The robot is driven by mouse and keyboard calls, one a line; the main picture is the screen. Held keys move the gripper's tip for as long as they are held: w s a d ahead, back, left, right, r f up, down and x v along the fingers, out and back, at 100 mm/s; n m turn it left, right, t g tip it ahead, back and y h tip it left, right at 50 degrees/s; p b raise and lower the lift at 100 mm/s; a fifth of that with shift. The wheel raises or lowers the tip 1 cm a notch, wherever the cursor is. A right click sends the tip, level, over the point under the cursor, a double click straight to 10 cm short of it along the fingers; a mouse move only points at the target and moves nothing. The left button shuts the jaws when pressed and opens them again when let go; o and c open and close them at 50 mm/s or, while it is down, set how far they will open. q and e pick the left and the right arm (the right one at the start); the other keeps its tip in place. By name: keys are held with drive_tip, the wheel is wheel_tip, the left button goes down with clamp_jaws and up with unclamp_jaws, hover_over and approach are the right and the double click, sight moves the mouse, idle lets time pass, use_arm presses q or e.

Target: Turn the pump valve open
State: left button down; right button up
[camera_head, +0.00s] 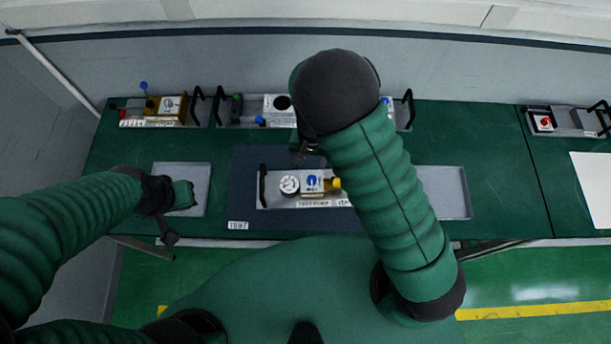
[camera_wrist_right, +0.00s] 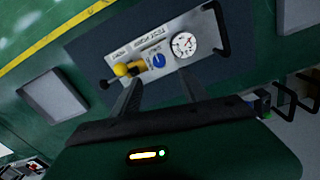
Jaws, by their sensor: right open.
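The pump panel (camera_head: 270,199) is a light grey plate on a dark blue mat at the table's middle. It bears a round white gauge (camera_head: 289,185), a blue knob (camera_head: 312,181) and a yellow knob (camera_head: 337,183), partly hidden by my right arm. The right wrist view shows the gauge (camera_wrist_right: 184,44), blue knob (camera_wrist_right: 159,60) and yellow knob (camera_wrist_right: 121,70); I cannot tell which is the pump valve. My right gripper (camera_wrist_right: 160,78) is open and empty, its spread fingertips near the panel's edge below the blue knob. My left gripper (camera_head: 182,196) is over a grey tray; its jaws are unclear.
Black handles stand at the panel's ends, one on the left (camera_head: 263,186). Grey trays lie left (camera_head: 200,172) and right (camera_head: 457,190) of the mat. Several modules with handles line the back, including a brass-coloured one (camera_head: 165,108). Bare green table (camera_head: 490,150) is at right.

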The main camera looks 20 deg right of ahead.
drive_tip(key=b, duration=0.7)
hover_over(311, 179)
drive_tip(key=f, duration=1)
drive_tip(key=shift+d+f, duration=0.2)
drive_tip(key=shift+d, duration=0.2)
drive_tip(key=f+b, duration=0.3)
drive_tip(key=b, duration=0.1)
drive_tip(key=shift+a+f, duration=0.4)
drive_tip(key=shift+s+a+f, duration=0.15)
drive_tip(key=shift+a, duration=0.1)
drive_tip(key=shift+d, duration=0.3)
drive_tip(key=shift+c, duration=0.5)
drive_tip(key=shift+d, duration=0.2)
drive_tip(key=c, duration=1)
drive_tip(key=shift+a, duration=0.2)
clamp_jaws()
